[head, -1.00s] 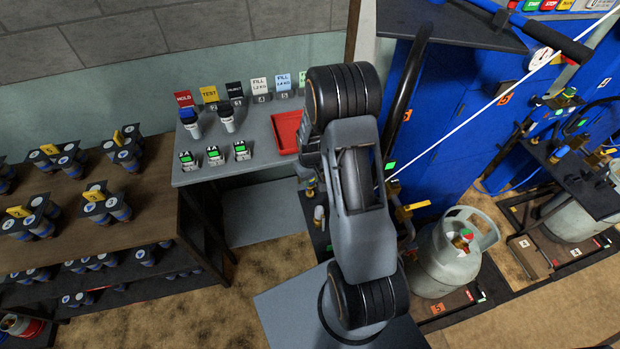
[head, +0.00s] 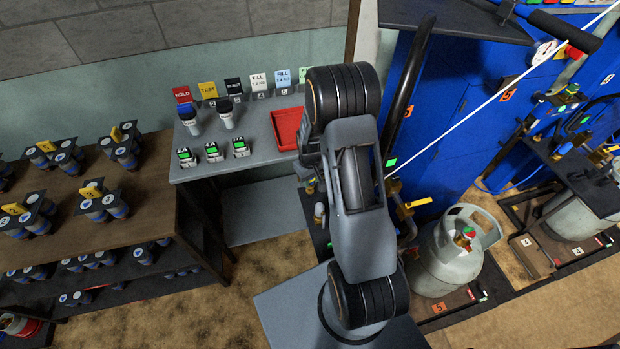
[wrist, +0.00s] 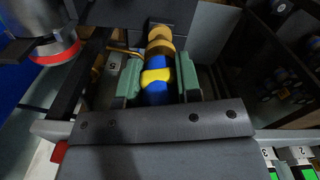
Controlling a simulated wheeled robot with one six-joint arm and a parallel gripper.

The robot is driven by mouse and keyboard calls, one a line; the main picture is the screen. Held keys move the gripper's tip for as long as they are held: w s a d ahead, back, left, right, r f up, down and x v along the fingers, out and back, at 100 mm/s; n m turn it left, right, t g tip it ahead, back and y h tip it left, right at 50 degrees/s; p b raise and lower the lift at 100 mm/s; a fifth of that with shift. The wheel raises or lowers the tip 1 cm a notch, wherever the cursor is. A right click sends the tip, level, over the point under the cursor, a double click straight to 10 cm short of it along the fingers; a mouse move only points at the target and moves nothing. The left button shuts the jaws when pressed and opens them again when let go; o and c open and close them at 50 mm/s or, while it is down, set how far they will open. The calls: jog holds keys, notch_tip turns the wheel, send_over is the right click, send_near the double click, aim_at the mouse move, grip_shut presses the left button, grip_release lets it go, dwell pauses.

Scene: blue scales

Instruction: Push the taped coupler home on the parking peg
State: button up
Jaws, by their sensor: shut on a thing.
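In the wrist view, my gripper (wrist: 159,82) has its two green pads on either side of the taped coupler (wrist: 157,76), a blue body with a yellow tape band. It is shut on the coupler. Brass-coloured round parts (wrist: 160,42) stand in line beyond the blue body, close against a dark plate. I cannot tell where the coupler ends and the parking peg begins, nor whether a gap is left between them. In the head view my own arm hides the gripper, the coupler and the peg.
A grey bench (head: 262,133) with meters (head: 213,152), bottles (head: 192,121) and a red tray (head: 286,127) stands left of my arm. A grey cylinder (head: 449,262) and a yellow-handled valve (head: 413,204) stand close on the right. A blue cabinet (head: 455,120) is behind.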

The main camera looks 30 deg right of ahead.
jog(key=shift+f+b, duration=0.8)
jog(key=shift+f, duration=0.2)
jog(key=o, duration=1)
notch_tip(320, 180, up, 14)
jog(key=shift+f, duration=0.1)
dwell(0.5)
jog(key=s+a+r+t, duration=0.1)
jog(key=s+a+r, duration=0.2)
jog(key=s+r, duration=0.1)
jog(key=s+a+r+t, duration=0.1)
jog(key=s+a+r, duration=0.2)
jog(key=s, duration=0.3)
jog(key=s+a+r+m+t, duration=0.1)
jog(key=s+a+r, duration=0.2)
jog(key=s+r, duration=0.2)
jog(key=shift+s+a+t, duration=0.25)
jog(key=shift+s+t, duration=0.15)
jog(key=shift+s, duration=0.05)
